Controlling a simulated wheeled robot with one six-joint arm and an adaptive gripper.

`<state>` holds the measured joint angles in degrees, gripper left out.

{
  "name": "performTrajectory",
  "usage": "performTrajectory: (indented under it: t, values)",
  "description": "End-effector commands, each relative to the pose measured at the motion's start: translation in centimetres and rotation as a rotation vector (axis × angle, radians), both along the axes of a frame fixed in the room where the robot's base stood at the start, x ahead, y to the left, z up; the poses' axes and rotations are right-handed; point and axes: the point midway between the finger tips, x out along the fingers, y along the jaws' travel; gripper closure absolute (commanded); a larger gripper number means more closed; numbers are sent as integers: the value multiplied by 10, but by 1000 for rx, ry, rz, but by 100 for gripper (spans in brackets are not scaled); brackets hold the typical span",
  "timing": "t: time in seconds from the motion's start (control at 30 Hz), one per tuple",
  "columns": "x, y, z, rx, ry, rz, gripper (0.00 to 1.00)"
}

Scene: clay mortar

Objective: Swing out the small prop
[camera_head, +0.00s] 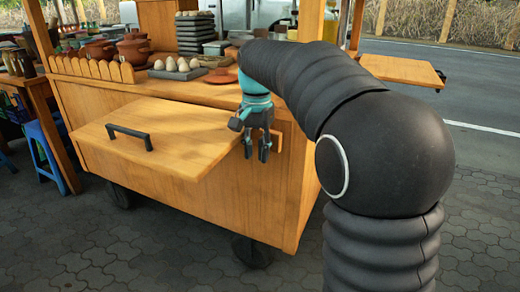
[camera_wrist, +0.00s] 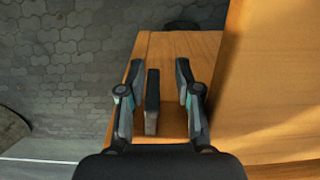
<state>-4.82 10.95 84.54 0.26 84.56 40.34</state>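The small prop (camera_wrist: 152,100) shows in the wrist view as a short, narrow, dark-edged bar standing out from the wooden cart front. In the head view, a small piece of light wood that looks like it (camera_head: 278,141) sticks out just right of my gripper (camera_head: 256,148). My gripper points downward at the cart front, beside the right edge of the flap. In the wrist view my gripper (camera_wrist: 160,75) is open, with one finger on each side of the bar. The bar is nearer the left finger, and gaps show on both sides. The wooden flap (camera_head: 165,128) juts out roughly level, with a black handle (camera_head: 130,136).
The wooden cart (camera_head: 235,205) stands on grey paving, with dark wheels (camera_head: 252,252) below. Its top carries eggs (camera_head: 178,65), clay pots (camera_head: 134,50) and stacked trays (camera_head: 195,35). A side shelf (camera_head: 400,70) juts out at right. A blue stool (camera_head: 42,150) stands left.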

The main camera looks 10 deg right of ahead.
Motion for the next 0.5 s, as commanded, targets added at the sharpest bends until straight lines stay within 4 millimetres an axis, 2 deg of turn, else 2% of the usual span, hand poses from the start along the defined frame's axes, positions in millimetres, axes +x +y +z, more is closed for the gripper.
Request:
performTrajectory:
  t: [0.5]
  values:
    - [1,-6,4,-3,-1,-10,60]
